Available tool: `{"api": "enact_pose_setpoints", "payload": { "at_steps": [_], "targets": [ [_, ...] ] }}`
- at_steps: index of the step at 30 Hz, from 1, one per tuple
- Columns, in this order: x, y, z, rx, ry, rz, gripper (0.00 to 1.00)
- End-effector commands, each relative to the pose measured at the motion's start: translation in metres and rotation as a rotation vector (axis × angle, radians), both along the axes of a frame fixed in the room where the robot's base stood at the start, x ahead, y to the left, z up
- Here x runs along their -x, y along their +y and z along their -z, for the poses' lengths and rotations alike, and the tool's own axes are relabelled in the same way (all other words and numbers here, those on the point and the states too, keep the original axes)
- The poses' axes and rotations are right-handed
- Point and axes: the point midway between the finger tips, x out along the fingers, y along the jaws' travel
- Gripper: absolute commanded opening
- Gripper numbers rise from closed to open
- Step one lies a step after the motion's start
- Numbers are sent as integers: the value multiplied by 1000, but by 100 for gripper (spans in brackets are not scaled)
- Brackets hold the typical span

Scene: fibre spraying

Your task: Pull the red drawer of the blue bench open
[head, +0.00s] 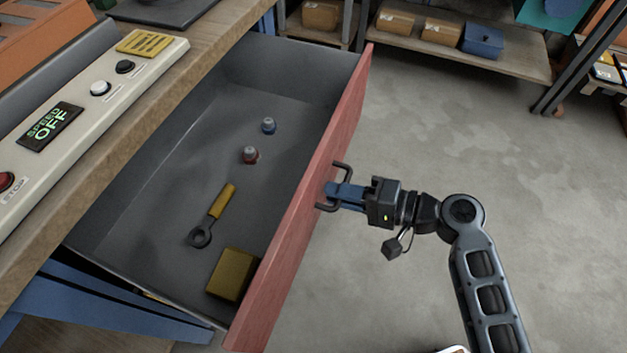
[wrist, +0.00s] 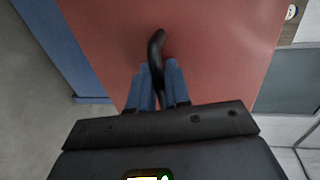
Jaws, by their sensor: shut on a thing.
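The red drawer (head: 300,225) stands far out of the blue bench (head: 115,300), and its grey inside shows in the head view. The drawer's black handle (head: 345,168) is on the red front. My gripper (head: 335,195) is shut on the handle, with its blue fingers on either side of the bar. In the wrist view, the handle (wrist: 156,50) rises from between the two fingers (wrist: 160,88) in front of the red drawer front (wrist: 210,50). The part of the handle between the fingers is partly hidden.
A control panel (head: 75,110) reading "SPEED OFF" sits on the wooden benchtop. Shelves (head: 470,60) stand behind.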

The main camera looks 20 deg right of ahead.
Motion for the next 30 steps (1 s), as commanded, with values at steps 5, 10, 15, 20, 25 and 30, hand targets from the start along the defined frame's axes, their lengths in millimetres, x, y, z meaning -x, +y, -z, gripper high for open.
{"api": "enact_pose_setpoints", "payload": {
  "at_steps": [5, 10, 15, 20, 25, 30],
  "targets": [
    [10, -13, 0, 0, 1, 1, 0],
    [13, -17, 0, 0, 1, 0, 0],
    [13, -17, 0, 0, 0, 0, 0],
    [13, -17, 0, 1, 1, 0, 0],
    [13, -17, 0, 1, 1, 0, 31],
    [13, -17, 0, 0, 0, 0, 31]
  ]
}}
